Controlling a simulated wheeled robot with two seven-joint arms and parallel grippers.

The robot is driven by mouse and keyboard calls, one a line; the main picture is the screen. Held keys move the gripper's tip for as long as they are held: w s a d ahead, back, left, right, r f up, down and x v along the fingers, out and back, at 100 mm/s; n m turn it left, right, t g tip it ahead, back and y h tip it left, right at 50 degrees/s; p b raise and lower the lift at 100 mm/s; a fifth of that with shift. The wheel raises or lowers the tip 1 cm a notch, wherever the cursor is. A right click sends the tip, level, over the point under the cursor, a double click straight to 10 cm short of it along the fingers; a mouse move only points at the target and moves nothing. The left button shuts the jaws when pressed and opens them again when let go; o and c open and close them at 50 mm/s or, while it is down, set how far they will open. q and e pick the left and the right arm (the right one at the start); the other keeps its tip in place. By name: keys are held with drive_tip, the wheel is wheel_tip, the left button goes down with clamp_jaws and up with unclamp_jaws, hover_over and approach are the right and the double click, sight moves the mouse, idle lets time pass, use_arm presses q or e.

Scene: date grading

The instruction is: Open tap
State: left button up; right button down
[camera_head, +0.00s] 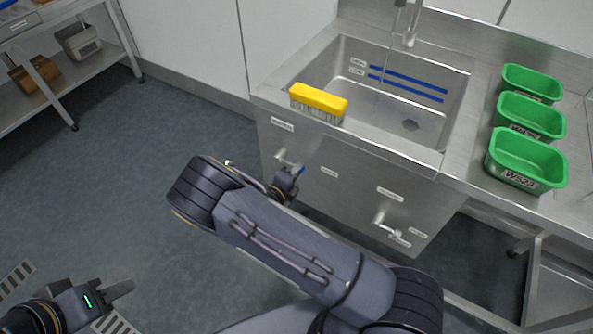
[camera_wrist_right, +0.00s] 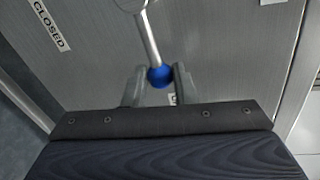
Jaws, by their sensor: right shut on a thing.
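The tap lever is a metal rod with a blue ball knob (camera_wrist_right: 161,76) on the sink's steel front panel (camera_head: 330,205). My right gripper (camera_wrist_right: 160,87) has its fingers on either side of the knob and is shut on it. In the head view my right gripper (camera_head: 289,178) is at the panel's left part, with the lever's pale mount (camera_head: 287,157) just above it. A label reading CLOSED (camera_wrist_right: 48,24) is left of the rod in the wrist view. The spout (camera_head: 409,36) is above the basin. My left gripper (camera_head: 118,290) is low at left, away from the sink; its opening is unclear.
A second lever (camera_head: 386,224) is on the panel's right part. A yellow brush (camera_head: 318,100) lies on the sink's front-left rim. Green bins (camera_head: 526,160) stand on the right counter. A shelf (camera_head: 100,72) is far left. The floor between is clear.

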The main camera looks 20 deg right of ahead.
drive_tip(key=c, duration=1.2)
unclamp_jaws()
drive_tip(key=shift+a, duration=0.1)
drive_tip(key=v, duration=0.7)
drive_tip(key=shift+s+a+r, duration=0.15)
drive_tip(key=shift+s+a, duration=0.05)
drive_tip(key=shift+a, duration=0.05)
